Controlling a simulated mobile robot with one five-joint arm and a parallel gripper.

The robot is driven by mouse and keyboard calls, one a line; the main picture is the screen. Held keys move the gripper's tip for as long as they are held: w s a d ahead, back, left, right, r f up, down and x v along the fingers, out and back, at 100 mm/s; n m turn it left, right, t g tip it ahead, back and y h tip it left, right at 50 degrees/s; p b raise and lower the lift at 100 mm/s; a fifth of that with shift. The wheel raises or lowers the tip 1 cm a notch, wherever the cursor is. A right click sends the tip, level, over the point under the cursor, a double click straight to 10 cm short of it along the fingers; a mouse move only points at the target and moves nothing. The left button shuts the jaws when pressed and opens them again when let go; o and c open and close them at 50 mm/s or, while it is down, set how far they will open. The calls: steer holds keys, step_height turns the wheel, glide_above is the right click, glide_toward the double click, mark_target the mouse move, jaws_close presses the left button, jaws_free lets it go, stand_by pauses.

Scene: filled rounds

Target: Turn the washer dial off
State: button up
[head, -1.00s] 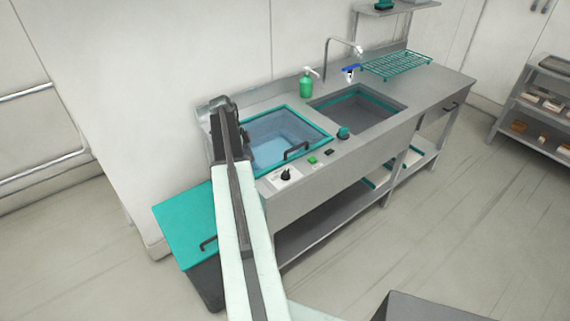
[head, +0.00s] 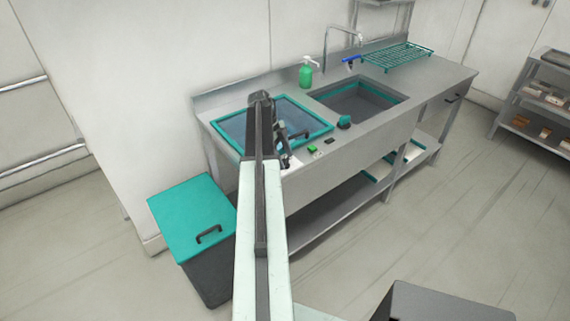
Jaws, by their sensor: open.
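The washer is a teal-framed glass lid (head: 232,133) with a black handle, set into the left part of the steel counter. Its dial, a black knob on a white plate (head: 294,163) at the counter's front edge, is now mostly covered by my arm and gripper; only a bit of the plate shows. I cannot tell the knob's setting. My gripper (head: 284,152) is open and reaches down in front of the lid, over or very near the dial. Whether it touches the knob is hidden.
A green button (head: 312,149) and a black switch (head: 329,141) sit right of the dial. A teal knob (head: 344,122) stands by the sink (head: 357,99). A green soap bottle (head: 306,73) is behind. A teal-lidded bin (head: 180,215) stands left on the floor.

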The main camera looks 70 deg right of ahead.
steer(key=c, duration=1.2)
steer(key=shift+d, duration=0.2)
steer(key=shift+c, duration=0.9)
steer(key=shift+a, duration=0.25)
steer(key=n+h, duration=0.1)
steer(key=n, duration=0.3)
steer(key=shift+s+a+n+h, duration=0.1)
steer(key=shift+a+n+h, duration=0.1)
steer(key=shift+n+h, duration=0.2)
steer(key=n+t+h, duration=0.1)
steer(key=n, duration=0.2)
steer(key=n+t+h, duration=0.1)
steer(key=n, duration=0.3)
steer(key=shift+s+a, duration=0.1)
steer(key=n+t, duration=0.1)
steer(key=n, duration=0.2)
steer(key=n+t, duration=0.1)
steer(key=n, duration=0.2)
steer(key=shift+s+f+n+t+h, duration=0.1)
steer(key=shift+s+n+t+h, duration=0.05)
steer(key=shift+n+t+h, duration=0.2)
steer(key=n+t, duration=0.1)
steer(key=n, duration=0.1)
steer(key=n+t, duration=0.1)
steer(key=n, duration=0.2)
steer(key=shift+s+n, duration=0.1)
steer(key=shift+n, duration=0.25)
